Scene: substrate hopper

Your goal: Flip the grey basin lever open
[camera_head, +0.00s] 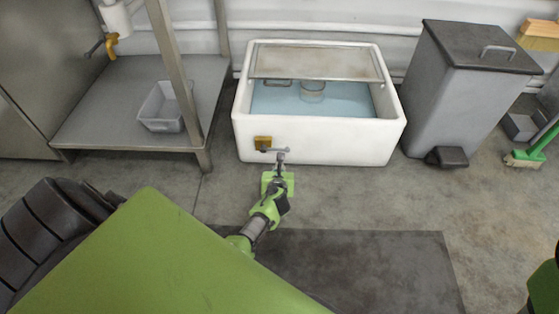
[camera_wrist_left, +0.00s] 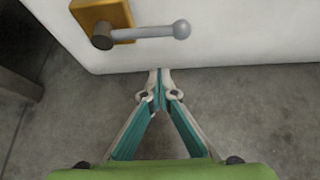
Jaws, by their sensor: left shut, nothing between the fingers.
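The white basin (camera_head: 318,142) stands on the floor by the back wall with bluish water in it. On its front wall is a yellow mounting plate (camera_head: 262,142) with a grey lever (camera_head: 270,150). In the left wrist view the lever (camera_wrist_left: 152,32) extends sideways to the right from a dark pivot on the yellow plate (camera_wrist_left: 103,17) and ends in a grey ball (camera_wrist_left: 182,29). My left gripper (camera_head: 280,162) is at the basin's front. Its fingertips (camera_wrist_left: 160,73) are shut and empty, appearing below the lever near its ball end, with a gap in the picture.
A lid or panel (camera_head: 315,63) covers the back of the basin, and a round container (camera_head: 312,91) is in the water. A metal shelf (camera_head: 95,125) with a grey tub (camera_head: 163,122) stands left. A grey bin (camera_head: 455,95) stands right. The floor in front is clear.

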